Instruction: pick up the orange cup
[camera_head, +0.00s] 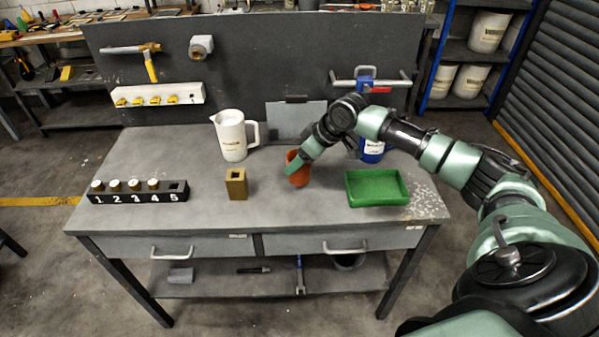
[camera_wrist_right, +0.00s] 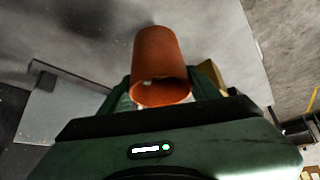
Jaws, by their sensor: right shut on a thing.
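The orange cup (camera_head: 297,170) stands on the grey workbench between the wooden block and the green tray. My right gripper (camera_head: 296,167) comes down on it from the upper right in the head view and is shut on it. In the right wrist view the orange cup (camera_wrist_right: 161,62) sits between the two green fingers of my right gripper (camera_wrist_right: 163,88), its open rim towards the camera. Whether its base touches the bench is hard to tell. My left gripper is not in view.
A green tray (camera_head: 377,203) lies right of the cup. A tan block with a hole (camera_head: 236,189), a white pitcher (camera_head: 232,141) and a numbered black rack (camera_head: 139,197) stand to the left. A blue container (camera_head: 372,150) stands behind my right arm. The front centre of the bench is clear.

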